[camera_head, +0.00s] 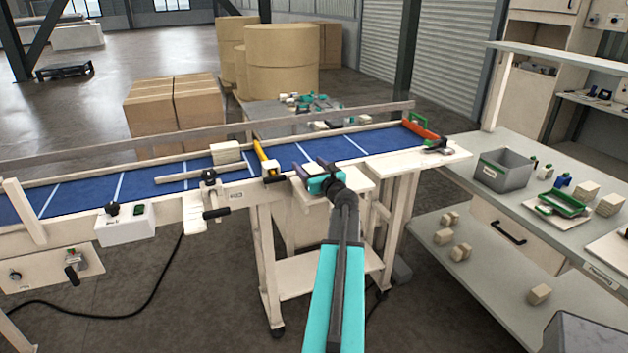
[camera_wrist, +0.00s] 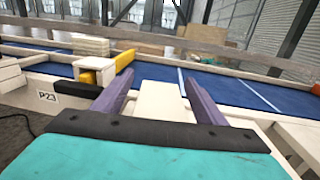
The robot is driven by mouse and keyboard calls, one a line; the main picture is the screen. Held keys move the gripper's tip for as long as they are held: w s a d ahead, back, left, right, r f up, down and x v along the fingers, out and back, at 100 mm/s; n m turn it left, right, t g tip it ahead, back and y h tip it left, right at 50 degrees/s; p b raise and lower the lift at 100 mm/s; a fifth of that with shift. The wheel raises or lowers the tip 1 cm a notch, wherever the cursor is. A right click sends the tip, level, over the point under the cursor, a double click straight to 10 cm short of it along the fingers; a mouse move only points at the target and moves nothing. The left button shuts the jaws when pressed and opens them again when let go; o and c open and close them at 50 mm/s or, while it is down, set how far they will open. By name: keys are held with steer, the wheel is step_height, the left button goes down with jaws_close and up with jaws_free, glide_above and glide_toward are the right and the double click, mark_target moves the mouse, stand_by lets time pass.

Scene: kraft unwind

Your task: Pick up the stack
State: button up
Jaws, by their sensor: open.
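A pale, layered stack (camera_head: 226,152) sits on the blue conveyor belt (camera_head: 95,187), left of a yellow bar (camera_head: 266,158). In the wrist view the stack (camera_wrist: 90,46) shows at upper left, beyond the yellow bar (camera_wrist: 124,58). My gripper (camera_head: 313,170) is at the near edge of the conveyor, to the right of the stack and apart from it. Its two purple fingers (camera_wrist: 155,78) are spread with nothing held between them.
A pale rail (camera_head: 200,141) runs along the belt's far side. A red-and-green roller part (camera_head: 421,130) is at its right end. A side bench (camera_head: 475,185) at right bears a grey bin (camera_head: 503,170) and several small blocks.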

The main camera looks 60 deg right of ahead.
steer(key=shift+c, duration=0.2)
steer(key=c, duration=1.2)
steer(key=shift+r, duration=0.15)
steer(key=shift+r+b, duration=0.4)
steer(key=shift+r, duration=1)
steer(key=shift+s+a+r, duration=0.2)
steer(key=shift+s, duration=0.1)
steer(key=b+v, duration=0.1)
steer(key=v, duration=0.3)
steer(key=b+v, duration=0.2)
steer(key=v, duration=0.2)
steer(key=r+b+v, duration=0.1)
steer(key=v, duration=0.3)
steer(key=shift+s+a+b, duration=0.15)
steer(key=shift+a+b, duration=0.2)
steer(key=shift+a, duration=0.1)
steer(key=shift+b, duration=0.4)
steer(key=b, duration=0.5)
steer(key=shift+s+a+b, duration=0.25)
steer(key=shift+s+b, duration=0.15)
